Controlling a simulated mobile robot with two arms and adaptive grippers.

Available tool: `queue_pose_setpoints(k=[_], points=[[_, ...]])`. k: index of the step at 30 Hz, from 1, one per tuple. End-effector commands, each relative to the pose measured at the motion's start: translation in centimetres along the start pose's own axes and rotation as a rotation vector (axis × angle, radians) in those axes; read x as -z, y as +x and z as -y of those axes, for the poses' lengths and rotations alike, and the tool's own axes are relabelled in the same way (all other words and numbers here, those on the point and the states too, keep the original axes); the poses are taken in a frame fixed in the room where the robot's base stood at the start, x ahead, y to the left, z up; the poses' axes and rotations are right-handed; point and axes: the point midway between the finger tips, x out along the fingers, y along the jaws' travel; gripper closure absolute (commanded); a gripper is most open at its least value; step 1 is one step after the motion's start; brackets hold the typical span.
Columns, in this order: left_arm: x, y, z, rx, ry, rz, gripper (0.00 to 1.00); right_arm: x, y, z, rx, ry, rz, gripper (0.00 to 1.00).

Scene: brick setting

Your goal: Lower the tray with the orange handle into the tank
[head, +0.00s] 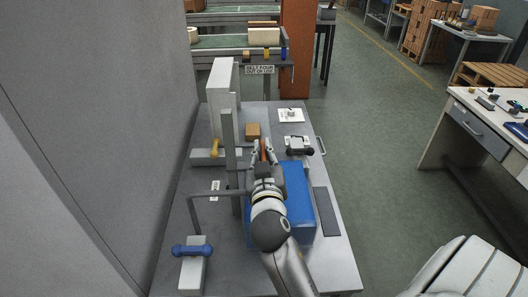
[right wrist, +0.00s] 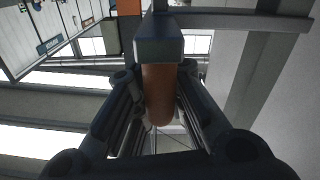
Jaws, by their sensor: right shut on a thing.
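My right gripper (head: 264,152) is at the middle of the grey table, with its fingers pointing away from me. It is shut on the orange handle (head: 263,145). In the right wrist view the orange handle (right wrist: 158,95) stands between the two fingers, under a grey block. The tray itself cannot be made out; my gripper and arm cover that area. The blue tank (head: 298,205) is on the table, below and to the right of my right gripper, partly hidden by my arm. My left gripper is not in view.
A tall grey post (head: 230,140) stands left of my gripper. A dark bent bar (head: 215,194) is nearer me. A blue handle (head: 192,250), a yellow handle (head: 215,148), a black handle (head: 299,150) and a brown block (head: 252,130) are around it.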

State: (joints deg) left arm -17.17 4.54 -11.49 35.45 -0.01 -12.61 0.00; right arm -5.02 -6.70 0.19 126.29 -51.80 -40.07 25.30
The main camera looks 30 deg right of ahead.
Motion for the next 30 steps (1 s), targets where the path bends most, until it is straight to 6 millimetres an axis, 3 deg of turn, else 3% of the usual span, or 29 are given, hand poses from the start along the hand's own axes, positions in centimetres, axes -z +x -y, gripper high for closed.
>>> queue_pose_setpoints(k=[1, 2, 6, 10, 11, 24, 30], points=[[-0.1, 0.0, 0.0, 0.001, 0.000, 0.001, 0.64, 0.0, 0.0, 0.0, 0.001, 0.001, 0.000, 1.00], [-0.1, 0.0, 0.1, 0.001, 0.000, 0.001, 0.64, 0.0, 0.0, 0.0, 0.001, 0.001, 0.000, 0.87], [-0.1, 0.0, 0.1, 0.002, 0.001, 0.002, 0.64, 0.1, 0.0, 0.0, 0.000, 0.001, -0.002, 0.70], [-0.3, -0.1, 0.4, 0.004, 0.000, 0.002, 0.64, 0.7, 0.0, -0.1, 0.000, 0.002, -0.006, 0.69], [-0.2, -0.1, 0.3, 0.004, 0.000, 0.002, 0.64, 1.0, 0.0, -0.2, -0.001, 0.003, -0.007, 0.65], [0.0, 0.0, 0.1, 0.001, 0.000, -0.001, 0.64, 8.6, -0.1, -1.7, -0.001, 0.004, -0.005, 0.65], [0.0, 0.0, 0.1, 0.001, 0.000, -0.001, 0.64, 9.8, -0.1, -1.9, 0.001, 0.002, -0.001, 0.65]])
